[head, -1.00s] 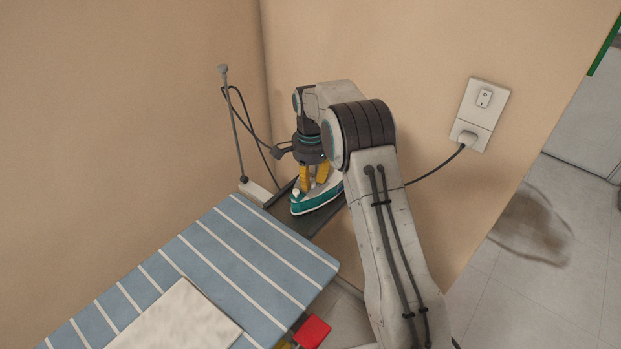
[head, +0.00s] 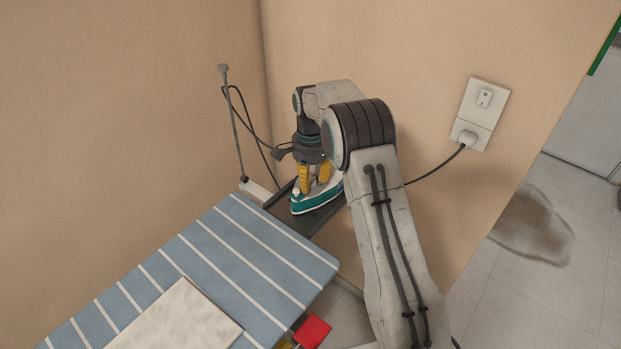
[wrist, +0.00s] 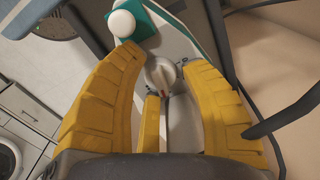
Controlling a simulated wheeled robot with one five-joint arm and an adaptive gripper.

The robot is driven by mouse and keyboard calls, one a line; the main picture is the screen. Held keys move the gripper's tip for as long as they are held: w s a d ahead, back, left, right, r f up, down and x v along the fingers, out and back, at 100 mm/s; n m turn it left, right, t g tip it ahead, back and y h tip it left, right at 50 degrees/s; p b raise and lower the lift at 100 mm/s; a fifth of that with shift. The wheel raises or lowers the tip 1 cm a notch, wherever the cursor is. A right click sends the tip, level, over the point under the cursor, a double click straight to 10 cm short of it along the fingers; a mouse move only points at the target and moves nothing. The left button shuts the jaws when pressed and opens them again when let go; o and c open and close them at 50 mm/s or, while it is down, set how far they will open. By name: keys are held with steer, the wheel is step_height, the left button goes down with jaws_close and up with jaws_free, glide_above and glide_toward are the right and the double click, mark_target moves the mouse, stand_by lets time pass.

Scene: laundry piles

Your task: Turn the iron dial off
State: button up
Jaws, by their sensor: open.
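The teal and white iron (head: 318,200) rests on the dark metal rest at the end of the ironing board. Its grey-white dial (wrist: 162,74) with a small red mark shows in the wrist view. My gripper (wrist: 160,62) has its yellow fingers spread, one on each side of the dial. Whether a fingertip touches the dial I cannot tell. In the head view my gripper (head: 314,186) points down over the iron, and the dial is hidden there. A white knob (wrist: 122,23) on a teal part of the iron is near the left fingertip.
The blue striped ironing board (head: 255,245) carries a folded pale cloth (head: 178,322). A cord holder pole (head: 236,130) stands at the back left. A wall outlet (head: 480,112) with a plugged cord is to the right. A red item (head: 311,331) lies below the board's edge.

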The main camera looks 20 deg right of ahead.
mark_target(311, 178)
steer(key=shift+r, duration=0.1)
step_height(311, 178, up, 12)
stand_by(0.6)
